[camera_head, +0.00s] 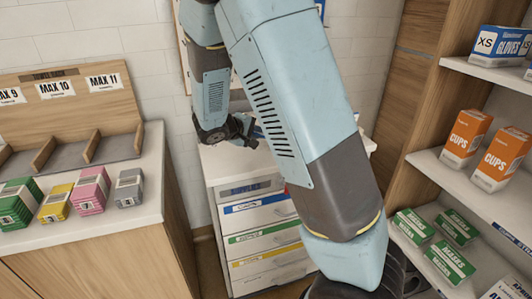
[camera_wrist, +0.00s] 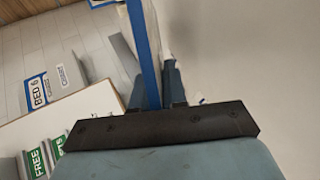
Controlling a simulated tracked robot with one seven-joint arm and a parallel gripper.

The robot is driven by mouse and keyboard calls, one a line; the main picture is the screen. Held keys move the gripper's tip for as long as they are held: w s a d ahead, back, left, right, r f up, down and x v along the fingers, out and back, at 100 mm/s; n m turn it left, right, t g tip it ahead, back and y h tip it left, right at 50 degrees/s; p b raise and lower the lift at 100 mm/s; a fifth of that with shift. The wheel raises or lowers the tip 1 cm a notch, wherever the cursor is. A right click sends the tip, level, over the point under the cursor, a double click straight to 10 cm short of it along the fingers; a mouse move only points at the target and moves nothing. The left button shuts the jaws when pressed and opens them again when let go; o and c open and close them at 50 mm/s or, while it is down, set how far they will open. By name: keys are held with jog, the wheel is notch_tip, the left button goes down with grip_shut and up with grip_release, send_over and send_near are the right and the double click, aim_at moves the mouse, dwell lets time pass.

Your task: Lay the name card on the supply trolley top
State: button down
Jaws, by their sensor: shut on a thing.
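The supply trolley (camera_head: 228,168) stands at the centre of the head view, with a white top and labelled drawers below. My arm crosses in front and hides much of its top. My gripper (camera_head: 250,134) is over the back part of the trolley, small and partly dark in that view. In the wrist view my gripper (camera_wrist: 152,92) is shut on a thin blue and white piece, seen nearly edge-on, which I take as the name card (camera_wrist: 145,45). Its face and any writing are not readable. I cannot tell whether it touches the top.
A wooden counter rack (camera_head: 70,118) with several coloured boxes is at left. Shelves (camera_head: 455,180) with cups and glove boxes are at right. The wrist view shows a BED 6 sign (camera_wrist: 39,91) and green FREE labels (camera_wrist: 40,155) at left.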

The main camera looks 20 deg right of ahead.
jog(key=shift+f, duration=0.95)
jog(key=c, duration=1.3)
grip_release()
jog(key=shift+c, duration=0.2)
jog(key=shift+v, duration=4)
